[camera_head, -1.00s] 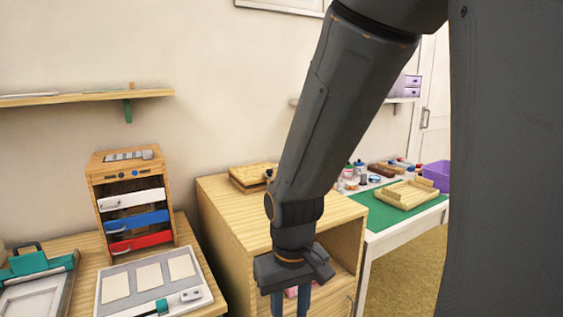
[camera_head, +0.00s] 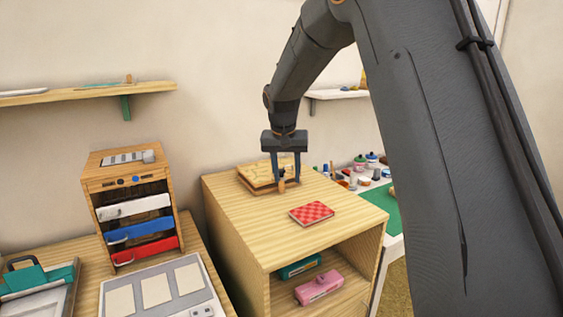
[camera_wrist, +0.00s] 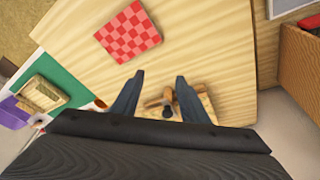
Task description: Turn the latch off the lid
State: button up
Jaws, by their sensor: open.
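A flat wooden box with a lid (camera_head: 250,173) sits at the back of the cabinet top. Its small brown wooden latch (camera_head: 281,186) is at the box's front side, and it also shows in the wrist view (camera_wrist: 168,96) with a dark round knob (camera_wrist: 167,111) beside it. My gripper (camera_head: 286,181) points down at the front of the box with the latch about between its fingers. In the wrist view the fingers (camera_wrist: 160,77) are spread and nothing is held. The gripper body hides most of the box there. I cannot tell whether a finger touches the latch.
A red checkered pad (camera_head: 312,213) lies on the cabinet top (camera_head: 240,205), in front of the box. The cabinet's open shelf holds a pink case (camera_head: 319,287) and a teal case (camera_head: 299,267). A small drawer unit (camera_head: 128,178) stands at left.

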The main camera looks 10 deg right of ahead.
jog(key=m+t+p, duration=0.1)
jog(key=m, duration=0.1)
send_near(281, 170)
jog(key=shift+h, duration=0.3)
jog(key=p+x, duration=0.2)
jog(key=x, duration=0.5)
jog(key=shift+w+a+f, duration=0.1)
jog(key=shift+w+f, duration=0.1)
jog(key=shift+f, duration=0.15)
jog(key=shift+c, duration=0.4)
grip_shut()
jog(key=shift+n, duration=0.3)
